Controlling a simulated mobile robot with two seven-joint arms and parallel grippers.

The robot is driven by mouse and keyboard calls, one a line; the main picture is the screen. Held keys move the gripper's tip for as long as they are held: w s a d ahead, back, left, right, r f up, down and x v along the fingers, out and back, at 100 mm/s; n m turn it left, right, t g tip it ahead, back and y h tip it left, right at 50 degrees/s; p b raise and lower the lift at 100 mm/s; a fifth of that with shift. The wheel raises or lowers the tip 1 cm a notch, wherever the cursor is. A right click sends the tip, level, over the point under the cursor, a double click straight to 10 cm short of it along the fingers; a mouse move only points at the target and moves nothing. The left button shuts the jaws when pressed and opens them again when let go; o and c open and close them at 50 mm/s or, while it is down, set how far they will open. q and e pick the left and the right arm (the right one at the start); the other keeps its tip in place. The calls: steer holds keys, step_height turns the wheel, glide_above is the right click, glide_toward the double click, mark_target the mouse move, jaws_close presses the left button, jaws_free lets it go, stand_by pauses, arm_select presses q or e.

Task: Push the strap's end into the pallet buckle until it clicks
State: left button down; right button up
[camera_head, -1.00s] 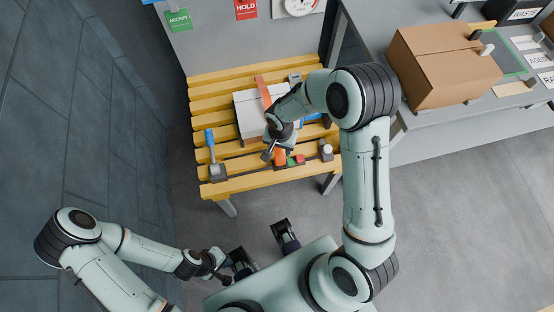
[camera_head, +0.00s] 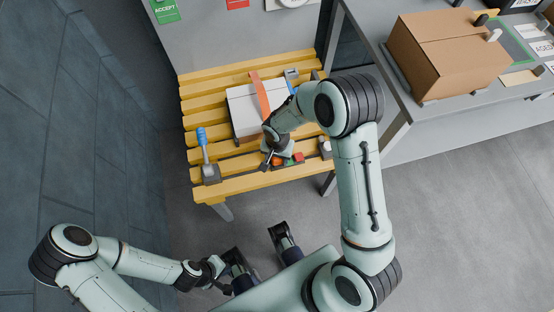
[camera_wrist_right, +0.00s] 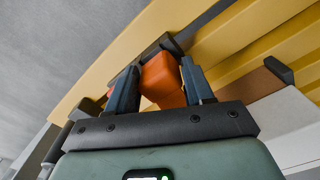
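The orange strap (camera_head: 261,96) runs over a white box (camera_head: 243,113) on the yellow slatted pallet (camera_head: 235,185). A small block with red and green parts (camera_head: 297,158), which looks like the buckle, sits at the pallet's front edge. My right gripper (camera_head: 268,158) is low at that edge, just left of the block. In the right wrist view its two dark fingers (camera_wrist_right: 160,88) stand on both sides of an orange piece (camera_wrist_right: 163,82), apparently the strap's end, and seem to grip it. Whether the end touches the buckle is hidden. My left gripper (camera_head: 217,272) is off the pallet, low in the picture; its fingers are unclear.
A small white-topped item (camera_head: 325,147) stands at the right front. A cardboard box (camera_head: 450,55) sits on the grey bench (camera_head: 400,105) at right.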

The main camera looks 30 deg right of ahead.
steer(key=shift+r, duration=0.1)
jaws_close()
steer(key=shift+w+r+p, duration=0.15)
steer(key=shift+r+p, duration=0.25)
steer(key=shift+r, duration=0.15)
steer(key=shift+r+p, duration=0.35)
steer(key=shift+r, duration=0.15)
steer(key=shift+r+p, duration=1.55)
steer(key=shift+r, duration=0.95)
